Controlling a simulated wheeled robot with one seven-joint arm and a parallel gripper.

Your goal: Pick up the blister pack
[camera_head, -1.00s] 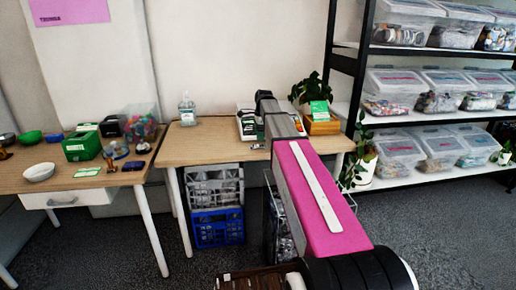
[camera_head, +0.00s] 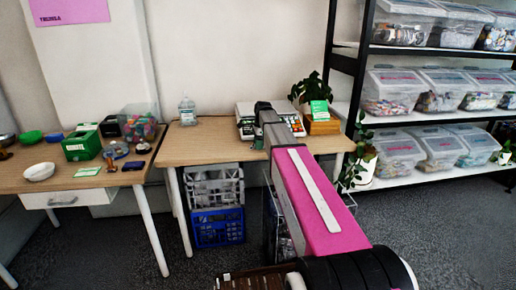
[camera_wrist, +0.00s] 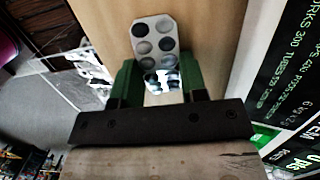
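The blister pack (camera_wrist: 155,38) is a pale silver card with rows of round dark and clear pockets. In the wrist view it lies on the wooden table just ahead of and between the fingers. My gripper (camera_wrist: 158,72) has two green fingers, set apart on either side of the pack's near end. A shiny patch shows between them, and I cannot tell whether the fingers touch the pack.
A box with green print on black (camera_wrist: 295,85) stands close on the right in the wrist view.

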